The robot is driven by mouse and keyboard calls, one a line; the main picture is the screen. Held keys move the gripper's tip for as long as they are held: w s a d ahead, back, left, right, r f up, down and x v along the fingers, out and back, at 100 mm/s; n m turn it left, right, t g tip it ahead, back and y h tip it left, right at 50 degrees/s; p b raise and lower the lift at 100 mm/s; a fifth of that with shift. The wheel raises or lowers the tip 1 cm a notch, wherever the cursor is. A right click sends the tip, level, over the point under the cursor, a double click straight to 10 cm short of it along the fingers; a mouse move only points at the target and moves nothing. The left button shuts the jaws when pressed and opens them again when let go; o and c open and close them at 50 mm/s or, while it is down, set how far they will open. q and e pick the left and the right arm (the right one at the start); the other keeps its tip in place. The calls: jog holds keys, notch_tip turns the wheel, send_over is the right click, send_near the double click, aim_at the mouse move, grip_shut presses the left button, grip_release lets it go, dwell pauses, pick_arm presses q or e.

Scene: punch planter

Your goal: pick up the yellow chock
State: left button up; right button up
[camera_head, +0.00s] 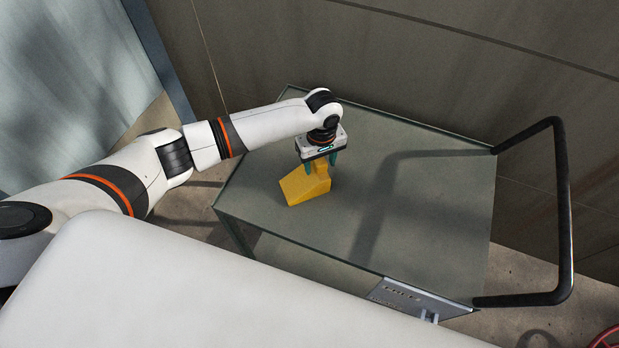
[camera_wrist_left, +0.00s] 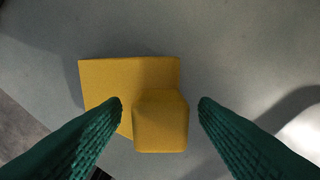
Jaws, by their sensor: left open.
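The yellow chock (camera_head: 305,186) lies on the grey cart top, left of its middle. It has a sloped wedge body and a raised block at one end. In the left wrist view the wedge body (camera_wrist_left: 110,78) is at upper left and the raised block (camera_wrist_left: 161,125) stands between my fingers. My left gripper (camera_head: 322,165) points down over the chock. Its green fingers are open, one on each side of the raised block (camera_wrist_left: 160,104), with a visible gap to each. My right gripper is not in view.
The chock stands on a cart (camera_head: 420,222) with a flat grey top. A black push handle (camera_head: 562,200) rises at its right end. A wall panel (camera_head: 420,60) stands behind the cart. The cart top right of the chock is clear.

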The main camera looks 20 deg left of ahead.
pick_arm(q)
grip_shut()
